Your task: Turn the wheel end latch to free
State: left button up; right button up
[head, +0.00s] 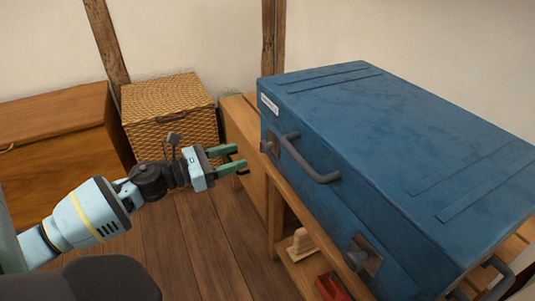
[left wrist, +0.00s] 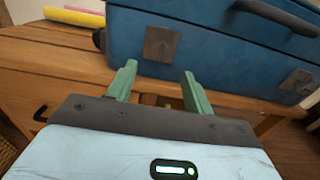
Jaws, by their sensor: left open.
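A blue case (head: 390,130) lies on a wooden bench, with a grey handle (head: 310,160) on its near side. Two metal latches sit on that side: the far one (head: 270,146), partly seen, and the near one (head: 363,255). In the left wrist view a dark wheel (left wrist: 99,40) shows at the case's left end, beside the wheel-end latch (left wrist: 161,43); the other latch (left wrist: 297,81) is at right. How the wheel-end latch is turned I cannot tell. My left gripper (head: 239,158) is open and empty, pointing toward the wheel-end latch, apart from it. My right gripper is not in view.
The wooden bench (left wrist: 60,68) has a lower shelf holding a pale wooden object (head: 301,244) and a red box (head: 331,286). A wicker basket (head: 170,110) and a wooden cabinet (head: 60,140) stand behind my left arm. Yellow and pink rolls (left wrist: 75,17) lie beyond the case. The floor left of the bench is clear.

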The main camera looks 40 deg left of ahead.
aim_at(261, 148)
pick_arm(q)
jog(key=b+x, duration=0.1)
jog(key=x, duration=0.5)
jog(key=shift+w+r+b, duration=0.1)
jog(key=shift+w+b, duration=0.05)
jog(key=shift+b, duration=0.2)
jog(key=shift+w+d, duration=0.3)
jog(key=shift+w, duration=0.3)
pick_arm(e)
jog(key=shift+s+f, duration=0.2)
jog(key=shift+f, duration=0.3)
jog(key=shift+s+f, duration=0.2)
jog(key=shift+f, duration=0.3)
pick_arm(q)
jog(key=shift+c, duration=0.4)
jog(key=c, duration=0.9)
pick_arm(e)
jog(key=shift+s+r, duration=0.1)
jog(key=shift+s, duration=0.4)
